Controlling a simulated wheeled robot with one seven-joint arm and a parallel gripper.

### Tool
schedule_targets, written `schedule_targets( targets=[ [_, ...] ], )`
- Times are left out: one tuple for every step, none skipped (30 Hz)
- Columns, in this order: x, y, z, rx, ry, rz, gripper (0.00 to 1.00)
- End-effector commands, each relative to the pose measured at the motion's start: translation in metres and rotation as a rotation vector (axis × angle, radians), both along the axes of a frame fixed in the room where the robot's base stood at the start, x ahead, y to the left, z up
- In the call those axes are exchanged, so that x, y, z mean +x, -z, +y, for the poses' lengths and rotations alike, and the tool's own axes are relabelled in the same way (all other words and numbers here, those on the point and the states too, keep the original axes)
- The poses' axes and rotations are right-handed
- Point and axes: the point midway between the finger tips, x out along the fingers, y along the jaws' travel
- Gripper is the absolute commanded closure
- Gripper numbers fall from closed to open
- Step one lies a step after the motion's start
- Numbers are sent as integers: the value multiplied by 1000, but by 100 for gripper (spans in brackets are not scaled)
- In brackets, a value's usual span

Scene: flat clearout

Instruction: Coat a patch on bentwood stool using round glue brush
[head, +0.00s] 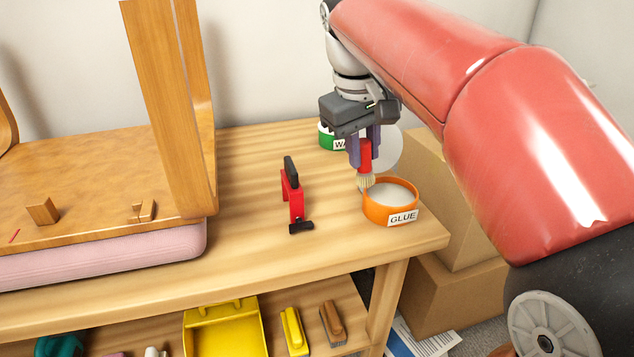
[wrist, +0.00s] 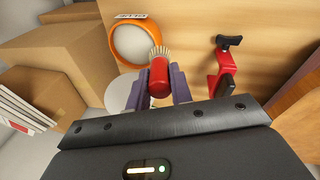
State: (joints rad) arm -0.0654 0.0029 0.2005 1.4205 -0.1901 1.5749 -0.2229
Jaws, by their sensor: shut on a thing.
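My gripper (head: 363,150) is shut on the red handle of the round glue brush (head: 365,156). The brush hangs upright, its pale bristles (head: 366,182) pointing down beside the left rim of the orange glue pot (head: 389,212). I cannot tell whether the bristles touch the rim. In the wrist view the brush (wrist: 159,78) sits between the purple fingers, with the glue pot (wrist: 118,45) just beyond it. The bentwood stool (head: 90,185) lies upside down on a pink cushion at the left of the bench, legs up. A short red mark (head: 14,236) shows on its wooden underside.
A red clamp (head: 294,195) stands on the bench between stool and glue pot. A green pot (head: 327,137) is behind my gripper. Cardboard boxes (head: 455,285) stand right of the bench. A yellow dustpan (head: 225,330) and brushes lie on the lower shelf.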

Motion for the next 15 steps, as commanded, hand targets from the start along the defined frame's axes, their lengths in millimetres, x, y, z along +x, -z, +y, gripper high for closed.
schedule_targets(
  targets=[
    [8, -4, -13, -22, 1, -18, 100],
    [12, -7, -20, -36, 3, -28, 100],
    [16, -10, -29, -52, 3, -38, 100],
    [19, -12, -35, -64, 5, -45, 100],
    [21, -13, -39, -73, 5, -49, 100],
    [24, -15, -45, -84, 6, -55, 100],
    [25, -16, -48, -91, 7, -57, 100],
    [26, -16, -50, -95, 6, -59, 100],
    [27, -16, -52, -100, 6, -61, 100],
    [27, -15, -53, -101, 6, -61, 100],
    [27, -13, -53, -102, 5, -61, 100],
    [27, -10, -53, -103, 5, -62, 100],
    [27, -8, -53, -103, 5, -61, 100],
    [27, -5, -53, -102, 6, -61, 100],
    [26, -1, -53, -102, 6, -61, 100]
  ],
)
